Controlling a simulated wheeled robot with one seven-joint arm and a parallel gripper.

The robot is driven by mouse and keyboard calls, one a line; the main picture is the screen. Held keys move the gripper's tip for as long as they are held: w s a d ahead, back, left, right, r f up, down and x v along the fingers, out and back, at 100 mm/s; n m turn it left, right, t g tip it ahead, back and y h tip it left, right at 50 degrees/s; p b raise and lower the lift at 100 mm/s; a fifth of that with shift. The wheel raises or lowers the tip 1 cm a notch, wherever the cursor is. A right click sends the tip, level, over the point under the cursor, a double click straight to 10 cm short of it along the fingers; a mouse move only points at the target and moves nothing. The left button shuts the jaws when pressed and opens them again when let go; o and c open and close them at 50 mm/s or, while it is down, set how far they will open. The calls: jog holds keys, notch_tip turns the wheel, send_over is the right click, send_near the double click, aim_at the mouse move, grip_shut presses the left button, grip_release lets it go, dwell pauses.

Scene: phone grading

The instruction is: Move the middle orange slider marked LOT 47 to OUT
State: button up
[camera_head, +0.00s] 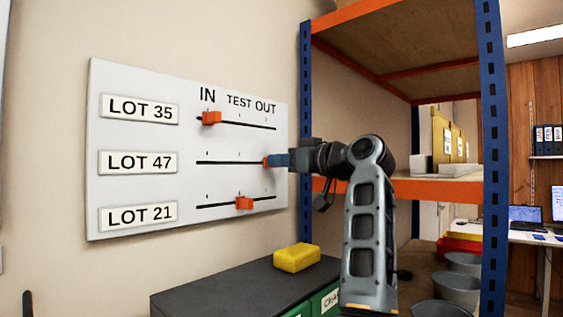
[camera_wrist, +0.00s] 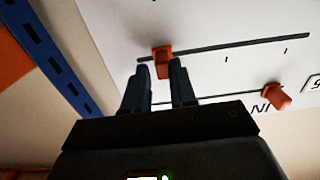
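The white board (camera_head: 150,80) on the wall has three horizontal slots with orange sliders. The middle LOT 47 slider (camera_head: 266,162) is at the right end of its slot, below the OUT heading. In the wrist view it (camera_wrist: 162,64) stands between my fingertips. My gripper (camera_head: 279,161) is at this slider; in the wrist view its fingers (camera_wrist: 160,72) are apart, with a gap on the slider's left side. The right finger is close to or touching the slider; I cannot tell which. Part of the slider is hidden by the fingers in the head view.
The LOT 35 slider (camera_head: 211,118) is near IN. The LOT 21 slider (camera_head: 244,203) is near TEST. A blue and orange shelf rack (camera_head: 306,120) stands right beside the board. A yellow sponge (camera_head: 297,258) lies on the dark cabinet (camera_head: 215,290) below.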

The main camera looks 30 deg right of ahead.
jog(key=o, duration=0.3)
jog(key=shift+b+v, duration=0.95)
jog(key=shift+v, duration=2.95)
